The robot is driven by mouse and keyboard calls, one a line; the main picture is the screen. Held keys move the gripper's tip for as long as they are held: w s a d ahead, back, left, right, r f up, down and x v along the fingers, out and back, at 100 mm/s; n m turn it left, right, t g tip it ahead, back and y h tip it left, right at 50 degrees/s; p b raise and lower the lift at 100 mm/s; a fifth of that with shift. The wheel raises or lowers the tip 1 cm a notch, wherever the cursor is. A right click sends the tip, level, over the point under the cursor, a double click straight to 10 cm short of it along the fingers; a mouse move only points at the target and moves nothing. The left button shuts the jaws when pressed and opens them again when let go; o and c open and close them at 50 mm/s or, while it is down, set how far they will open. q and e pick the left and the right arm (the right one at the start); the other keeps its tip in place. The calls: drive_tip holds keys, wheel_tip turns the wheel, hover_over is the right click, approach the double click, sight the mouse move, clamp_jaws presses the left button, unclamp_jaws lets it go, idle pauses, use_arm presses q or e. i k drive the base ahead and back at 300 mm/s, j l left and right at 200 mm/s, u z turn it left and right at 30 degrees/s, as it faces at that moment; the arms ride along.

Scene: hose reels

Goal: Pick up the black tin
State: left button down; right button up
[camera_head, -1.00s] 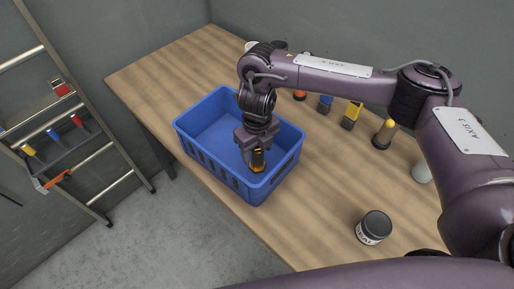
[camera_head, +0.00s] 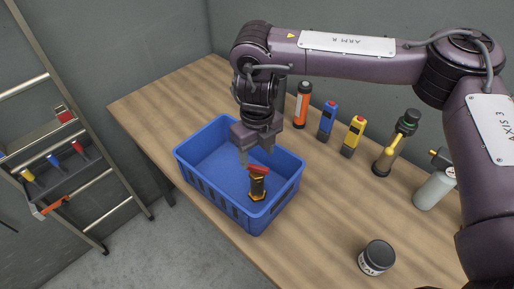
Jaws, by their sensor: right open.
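The black tin (camera_head: 377,257), a short round jar with a dark lid and a white label, stands upright on the wooden table near its front edge, at the lower right. My right gripper (camera_head: 257,162) points down over the blue crate, well to the left of the tin and apart from it. Its jaws are open and hold nothing. Just below the jaws, a black and yellow item with a red top (camera_head: 258,183) stands in the crate. My left gripper is not in view.
The blue crate (camera_head: 222,192) sits on the wooden table (camera_head: 322,217). An orange tube (camera_head: 302,104), a blue device (camera_head: 327,121), a yellow device (camera_head: 353,136), a black and brass torch (camera_head: 394,145) and a grey bottle (camera_head: 434,187) stand along the back. A ladder (camera_head: 75,130) leans at the left.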

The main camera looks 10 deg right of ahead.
sight(378, 256)
drive_tip(key=k+j, duration=0.15)
drive_tip(key=k, duration=0.35)
drive_tip(key=k+j, duration=0.2)
drive_tip(key=k, duration=0.3)
